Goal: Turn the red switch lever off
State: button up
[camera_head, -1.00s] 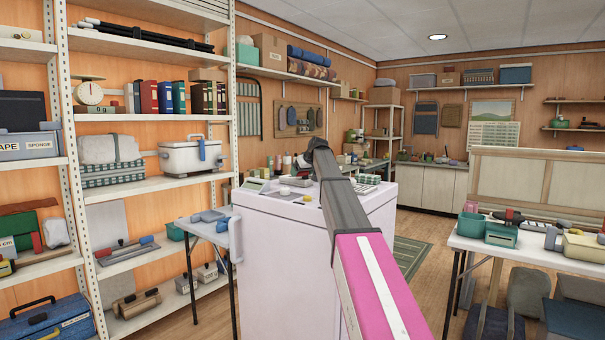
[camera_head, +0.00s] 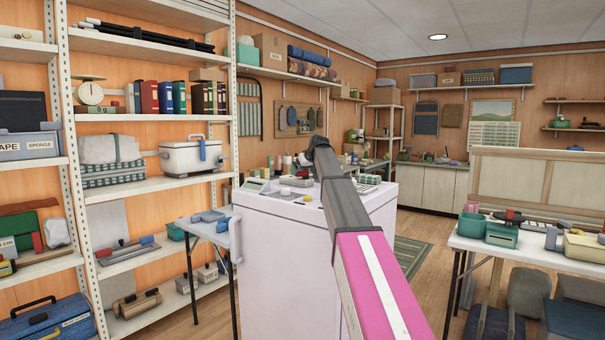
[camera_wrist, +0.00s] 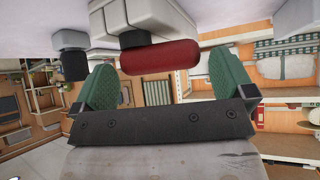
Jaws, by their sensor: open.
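The red switch lever (camera_wrist: 160,57) is a red rounded bar on a black stem under a pale housing (camera_wrist: 135,14). It shows in the wrist view, upper middle. My gripper (camera_wrist: 163,80) has two green ribbed fingertips spread wide, one on each side of the lever. The right fingertip looks close to the lever's end, and I cannot tell whether they touch. The gripper is open and holds nothing.
Another dark knob on a pale mount (camera_wrist: 73,60) hangs left of the lever in the wrist view. Small items lie on the cabinet top. Loaded shelves (camera_head: 150,188) stand at left and a cluttered white table (camera_head: 530,250) at right. Floor shows between cabinet and table.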

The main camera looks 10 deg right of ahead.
jog(key=v, duration=0.9)
jog(key=shift+s+r, duration=0.15)
jog(key=shift+s, duration=0.05)
jog(key=shift+d, duration=0.2)
